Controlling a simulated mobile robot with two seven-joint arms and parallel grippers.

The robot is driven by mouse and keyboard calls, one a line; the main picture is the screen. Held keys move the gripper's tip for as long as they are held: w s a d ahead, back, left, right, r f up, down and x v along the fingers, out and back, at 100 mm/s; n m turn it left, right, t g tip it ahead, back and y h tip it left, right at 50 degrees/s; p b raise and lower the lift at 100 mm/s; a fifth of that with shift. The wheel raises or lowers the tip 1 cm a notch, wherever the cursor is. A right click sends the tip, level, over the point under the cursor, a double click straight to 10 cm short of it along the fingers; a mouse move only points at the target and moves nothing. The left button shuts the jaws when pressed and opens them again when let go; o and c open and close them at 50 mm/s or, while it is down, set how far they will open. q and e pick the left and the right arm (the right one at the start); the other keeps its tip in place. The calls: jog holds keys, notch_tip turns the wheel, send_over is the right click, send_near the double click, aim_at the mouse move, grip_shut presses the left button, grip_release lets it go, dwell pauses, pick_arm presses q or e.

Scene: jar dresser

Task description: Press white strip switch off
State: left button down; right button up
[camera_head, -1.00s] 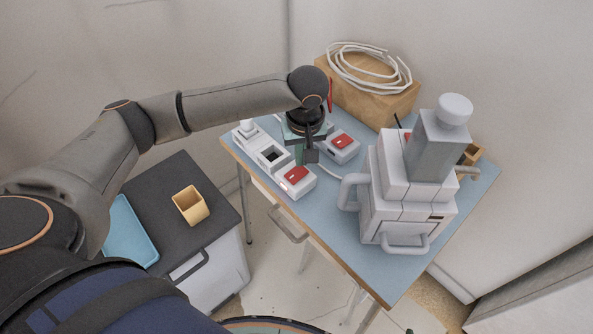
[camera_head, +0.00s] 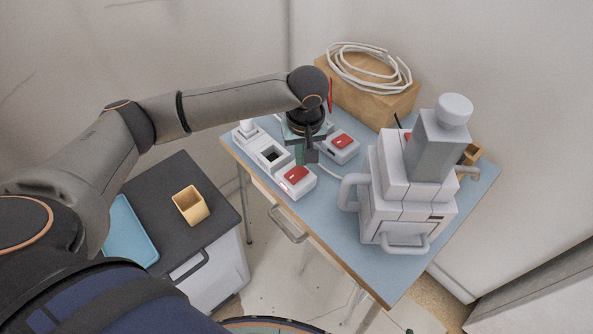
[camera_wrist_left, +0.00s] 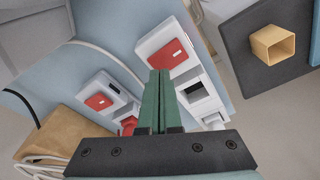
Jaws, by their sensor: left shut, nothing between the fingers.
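A white strip (camera_head: 258,148) with dark sockets lies along the left edge of the blue table. Its near end has a red switch (camera_head: 295,174), which also shows in the left wrist view (camera_wrist_left: 169,52). A second white unit with a red switch (camera_head: 343,141) lies to the right, also in the left wrist view (camera_wrist_left: 98,101). My left gripper (camera_head: 309,157) is over the table between the two units. Its green fingers (camera_wrist_left: 159,74) are shut and empty, their tips close to the near red switch. I cannot tell whether they touch it. My right gripper is not in view.
A large white machine (camera_head: 400,215) stands on the table's right half. A brown box with coiled white cable (camera_head: 370,100) is at the back. A dark cabinet (camera_head: 150,200) with a yellow cup (camera_head: 190,206) and blue tray (camera_head: 130,232) stands left. The table's front part (camera_head: 375,270) is clear.

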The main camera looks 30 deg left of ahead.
aim_at(302, 170)
pick_arm(q)
jog(key=shift+f, duration=0.85)
dwell(0.3)
notch_tip(302, 170, up, 7)
jog(key=p, duration=0.9)
jog(key=shift+r, duration=0.1)
dwell(0.4)
